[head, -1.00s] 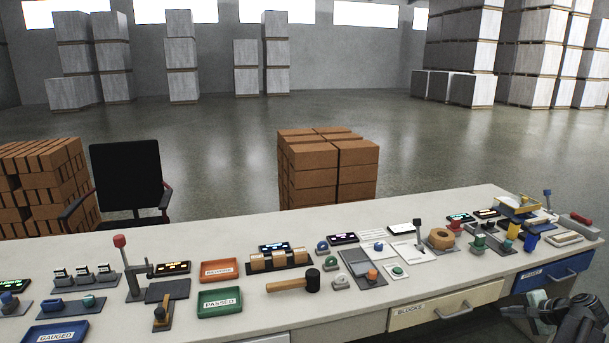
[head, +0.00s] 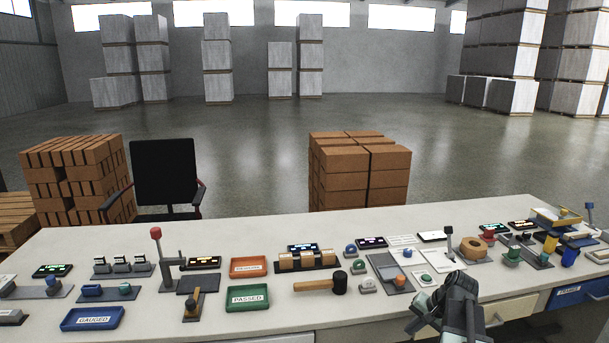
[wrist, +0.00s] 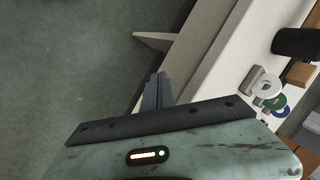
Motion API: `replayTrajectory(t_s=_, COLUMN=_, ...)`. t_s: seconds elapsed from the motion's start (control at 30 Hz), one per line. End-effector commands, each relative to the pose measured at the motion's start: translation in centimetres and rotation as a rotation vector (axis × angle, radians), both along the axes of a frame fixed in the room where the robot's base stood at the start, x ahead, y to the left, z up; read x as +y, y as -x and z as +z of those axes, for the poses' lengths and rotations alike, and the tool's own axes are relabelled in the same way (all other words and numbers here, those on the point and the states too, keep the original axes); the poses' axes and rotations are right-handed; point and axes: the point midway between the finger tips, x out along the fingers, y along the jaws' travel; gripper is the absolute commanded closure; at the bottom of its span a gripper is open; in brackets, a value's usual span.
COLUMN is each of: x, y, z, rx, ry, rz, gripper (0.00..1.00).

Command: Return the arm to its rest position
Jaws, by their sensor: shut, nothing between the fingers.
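My gripper (head: 424,304) shows at the lower right of the head view, in front of the table's front edge near the cream drawer. In the wrist view my gripper (wrist: 157,90) has its two dark fingers together, with nothing between them. The fingers point past the table's edge, with the grey floor below and to the left. Part of my arm is cut off by the bottom of the head view.
The long white table (head: 370,315) carries a hammer (head: 322,284), a green tray (head: 247,298), an orange tray (head: 250,267), a blue tray (head: 93,319) and many small fixtures. A cream drawer (head: 512,308) and a blue drawer (head: 577,293) are at the right front.

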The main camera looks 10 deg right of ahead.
Motion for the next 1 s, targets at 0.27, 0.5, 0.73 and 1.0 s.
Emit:
replayTrajectory(t_s=0.27, x=20.0, y=0.5, z=-1.8, rx=0.164, ry=0.202, rz=0.493, gripper=1.0)
replayTrajectory(t_s=0.5, x=29.1, y=3.2, z=-2.2, rx=0.234, ry=0.339, rz=0.759, gripper=1.0)
replayTrajectory(t_s=0.73, x=30.2, y=3.8, z=3.6, rx=0.251, ry=0.374, rz=0.812, gripper=1.0)
replayTrajectory(t_s=1.0, x=30.2, y=3.8, z=11.7, rx=0.25, ry=0.373, rz=0.81, gripper=1.0)
